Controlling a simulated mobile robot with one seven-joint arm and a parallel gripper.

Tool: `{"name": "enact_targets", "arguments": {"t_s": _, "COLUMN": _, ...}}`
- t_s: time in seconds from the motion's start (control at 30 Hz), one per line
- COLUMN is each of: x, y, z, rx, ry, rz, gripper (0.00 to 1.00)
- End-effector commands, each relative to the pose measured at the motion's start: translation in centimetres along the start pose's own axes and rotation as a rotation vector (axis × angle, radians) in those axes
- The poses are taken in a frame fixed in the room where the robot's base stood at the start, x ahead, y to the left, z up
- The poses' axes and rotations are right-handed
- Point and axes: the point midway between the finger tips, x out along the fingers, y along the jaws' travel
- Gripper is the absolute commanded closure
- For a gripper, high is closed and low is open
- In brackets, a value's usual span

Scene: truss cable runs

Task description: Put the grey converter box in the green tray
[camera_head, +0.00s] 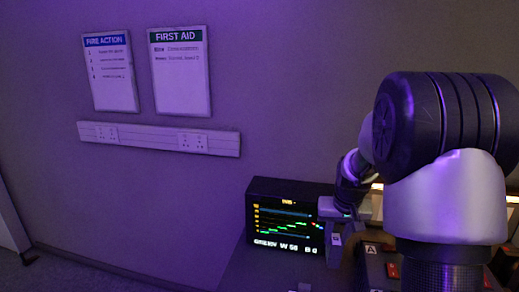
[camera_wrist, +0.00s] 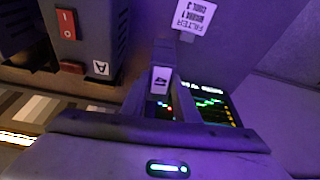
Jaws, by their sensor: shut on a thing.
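My gripper (camera_wrist: 168,75) is shut on a narrow grey thing with a white label (camera_wrist: 160,80), which fits the grey converter box. The fingers hide most of it, so its full shape cannot be told. In the head view my gripper (camera_head: 338,222) is in front of the right edge of the monitor, and the pale label shows just below it. Whether the held thing touches the surface below cannot be told. I see no green tray in either view.
A lit monitor (camera_head: 285,222) stands behind my gripper. A dark grey unit with a red switch and an "A" label (camera_wrist: 85,35) is close on the left in the wrist view. A white label reading "FILTER" (camera_wrist: 195,16) lies beyond the fingers. Wall signs (camera_head: 180,72) hang behind.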

Motion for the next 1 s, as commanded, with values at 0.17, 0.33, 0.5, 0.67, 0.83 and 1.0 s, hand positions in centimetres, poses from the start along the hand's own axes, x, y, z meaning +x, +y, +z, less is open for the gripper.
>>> {"name": "enact_targets", "arguments": {"t_s": 0.17, "x": -1.0, "y": -5.2, "z": 6.5, "rx": -0.101, "ry": -0.004, "rz": -0.031, "gripper": 1.0}}
{"name": "enact_targets", "arguments": {"t_s": 0.33, "x": -1.3, "y": -7.6, "z": 11.3, "rx": -0.165, "ry": -0.002, "rz": -0.048, "gripper": 1.0}}
{"name": "enact_targets", "arguments": {"t_s": 0.5, "x": -1.3, "y": -8.3, "z": 13.1, "rx": -0.185, "ry": 0.001, "rz": -0.053, "gripper": 1.0}}
{"name": "enact_targets", "arguments": {"t_s": 0.67, "x": -1.2, "y": -8.3, "z": 13.1, "rx": -0.186, "ry": 0.002, "rz": -0.053, "gripper": 1.0}}
{"name": "enact_targets", "arguments": {"t_s": 0.83, "x": -1.2, "y": -8.3, "z": 13.1, "rx": -0.186, "ry": 0.001, "rz": -0.053, "gripper": 1.0}}
{"name": "enact_targets", "arguments": {"t_s": 1.0, "x": -1.0, "y": -8.2, "z": 12.8, "rx": -0.181, "ry": 0.003, "rz": -0.052, "gripper": 1.0}}
